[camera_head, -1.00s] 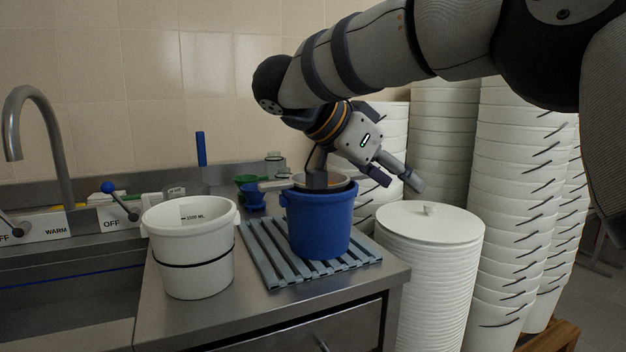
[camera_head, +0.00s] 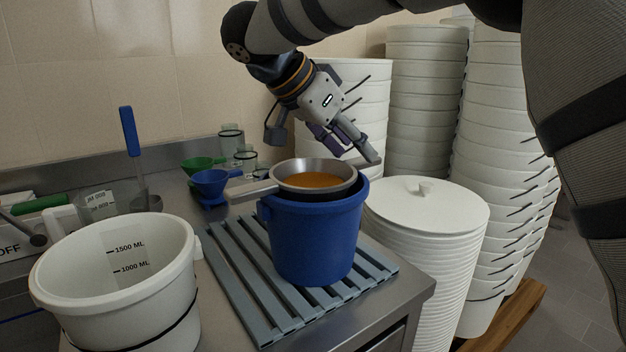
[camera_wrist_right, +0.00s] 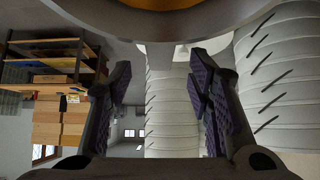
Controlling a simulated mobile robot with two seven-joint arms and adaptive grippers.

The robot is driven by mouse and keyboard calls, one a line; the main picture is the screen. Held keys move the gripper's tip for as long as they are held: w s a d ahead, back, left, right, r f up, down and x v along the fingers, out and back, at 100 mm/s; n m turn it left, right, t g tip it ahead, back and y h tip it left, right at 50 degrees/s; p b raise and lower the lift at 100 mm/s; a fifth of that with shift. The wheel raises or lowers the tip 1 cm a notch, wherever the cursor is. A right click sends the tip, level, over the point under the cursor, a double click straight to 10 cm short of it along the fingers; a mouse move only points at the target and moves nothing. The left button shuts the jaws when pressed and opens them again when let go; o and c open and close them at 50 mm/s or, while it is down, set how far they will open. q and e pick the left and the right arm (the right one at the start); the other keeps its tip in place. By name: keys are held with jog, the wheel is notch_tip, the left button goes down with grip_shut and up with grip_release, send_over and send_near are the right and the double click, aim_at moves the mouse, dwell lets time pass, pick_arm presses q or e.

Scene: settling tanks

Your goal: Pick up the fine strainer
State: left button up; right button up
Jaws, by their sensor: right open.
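A round metal strainer (camera_head: 313,176) with an orange-brown inside sits in the mouth of the blue bucket (camera_head: 315,240). Its grey handle (camera_head: 250,191) sticks out to the left past the bucket's rim. I cannot tell whether the orange surface is mesh or contents. My right gripper (camera_head: 347,148) is open and empty, just above and behind the strainer's right side, pointing down to the right. In the right wrist view the strainer's rim (camera_wrist_right: 185,30) crosses the top edge, beyond the spread fingers (camera_wrist_right: 160,98). My left gripper is not in view.
The bucket stands on a slatted grey rack (camera_head: 245,285). A white measuring bucket (camera_head: 120,275) is at front left. Blue (camera_head: 210,186) and green (camera_head: 202,163) funnel-like cups and glass jars (camera_head: 232,140) stand behind. Stacked white tubs (camera_head: 425,225) crowd the right.

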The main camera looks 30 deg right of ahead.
aim_at(363, 159)
jog(key=x, duration=0.4)
jog(key=shift+s+d+f, duration=0.1)
jog(key=shift+d+f, duration=0.2)
jog(key=shift+a, duration=0.1)
grip_shut()
